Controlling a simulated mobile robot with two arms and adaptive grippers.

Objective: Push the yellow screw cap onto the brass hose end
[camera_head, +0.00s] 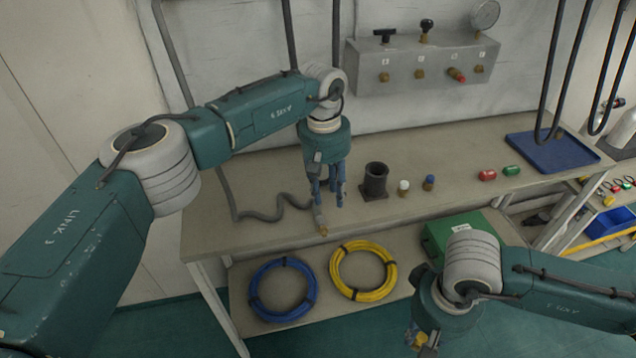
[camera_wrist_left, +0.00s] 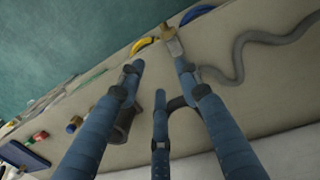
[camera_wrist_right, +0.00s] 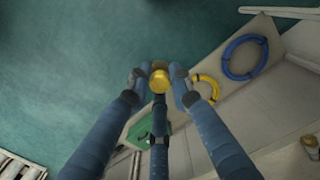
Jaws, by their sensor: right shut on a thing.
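The brass hose end (camera_head: 323,231) sits at the bench's front edge, at the tip of a grey wavy hose (camera_head: 262,214). In the left wrist view the brass hose end (camera_wrist_left: 168,33) lies just beyond the right fingertip, with the hose running off to the right. My left gripper (camera_head: 328,190) points down over it with its fingers apart and nothing seen between them. The yellow screw cap (camera_wrist_right: 160,80) is between the fingertips of my right gripper (camera_wrist_right: 160,76), in front of the bench. In the head view the cap (camera_head: 421,337) is small and partly hidden by the gripper.
On the bench (camera_head: 275,178) stand a dark cup-like holder (camera_head: 375,180), a white cap (camera_head: 403,187), a blue cap (camera_head: 429,183), red (camera_head: 487,175) and green (camera_head: 512,171) fittings and a blue tray (camera_head: 560,152). Blue (camera_head: 283,290) and yellow (camera_head: 363,270) hose coils lie below.

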